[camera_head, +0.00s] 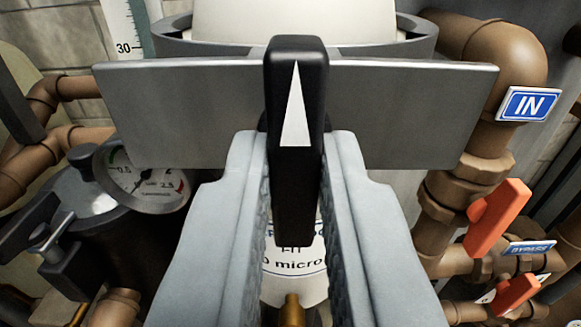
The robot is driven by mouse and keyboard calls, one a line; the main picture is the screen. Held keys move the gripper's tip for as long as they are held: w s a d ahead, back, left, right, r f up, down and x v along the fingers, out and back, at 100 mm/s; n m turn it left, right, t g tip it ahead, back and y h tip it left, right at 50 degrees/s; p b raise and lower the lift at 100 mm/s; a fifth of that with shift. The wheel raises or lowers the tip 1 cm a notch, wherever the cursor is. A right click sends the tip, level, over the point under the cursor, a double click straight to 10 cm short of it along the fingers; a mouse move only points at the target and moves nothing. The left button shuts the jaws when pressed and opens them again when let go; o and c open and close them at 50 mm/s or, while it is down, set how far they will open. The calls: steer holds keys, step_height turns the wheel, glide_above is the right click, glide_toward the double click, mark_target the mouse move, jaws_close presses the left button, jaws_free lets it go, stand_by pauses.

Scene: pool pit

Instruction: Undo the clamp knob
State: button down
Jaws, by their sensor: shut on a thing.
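The clamp knob (297,80) is a black bar handle with a white pointer triangle aimed up. It stands upright in front of a grey metal plate (190,105), at the middle of the view. My gripper (296,190) comes from below with a pale grey finger on each side of the knob's lower half, shut on it. The fingers and knob hide the middle of the plate's lower edge and part of a round white label (290,262) below.
A pressure gauge (146,180) sits on a black housing at left. Brown pipes (510,60) run at right, with a blue IN sign (528,104) and orange valve handles (497,218). A white cylinder (293,20) stands behind the plate.

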steer(key=n, duration=0.3)
steer(key=shift+n, duration=0.4)
steer(key=n, duration=0.3)
steer(key=shift+n, duration=0.4)
steer(key=n, duration=0.6)
steer(key=shift+n, duration=0.4)
steer(key=n, duration=0.7)
steer(key=shift+f+n, duration=0.1)
steer(key=shift+n, duration=0.3)
steer(key=n, duration=0.6)
steer(key=shift+n, duration=0.4)
